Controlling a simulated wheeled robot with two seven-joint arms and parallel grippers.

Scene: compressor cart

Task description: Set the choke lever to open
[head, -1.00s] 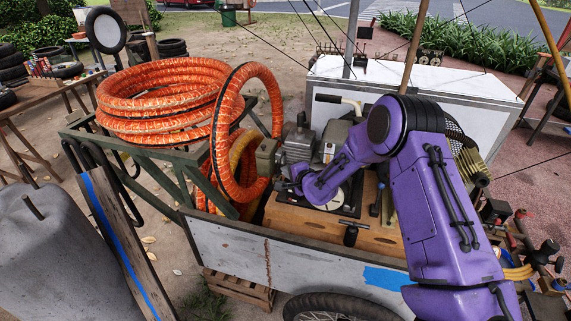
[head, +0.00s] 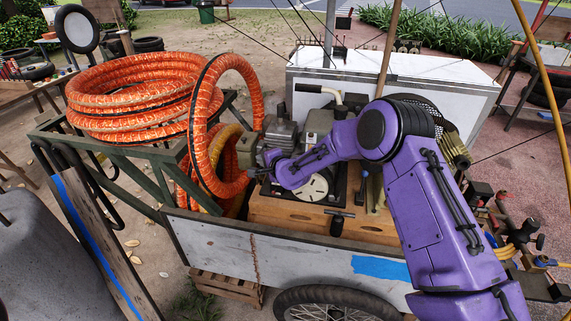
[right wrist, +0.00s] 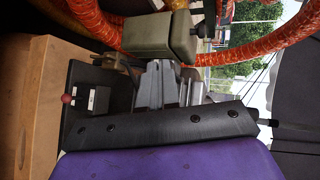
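In the right wrist view a small lever with a red knob (right wrist: 66,99) sticks out from a black panel with white labels (right wrist: 97,98). It looks like the choke lever, but its setting is too small to read. In the head view the lever is hidden or too small to make out near my right gripper (head: 268,164). That gripper is at the left end of the engine (head: 281,134), above the wooden box (head: 275,209). Its fingers cannot be made out, so its opening is unclear. My left gripper is not in view.
An olive-green tank (head: 247,150) stands just left of my right gripper. Orange hose coils (head: 135,98) lie on the cart's left rack, with one loop (head: 252,92) hanging close to the engine. The cart's white side panel (head: 290,254) lies in front. A white chest (head: 410,78) stands behind.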

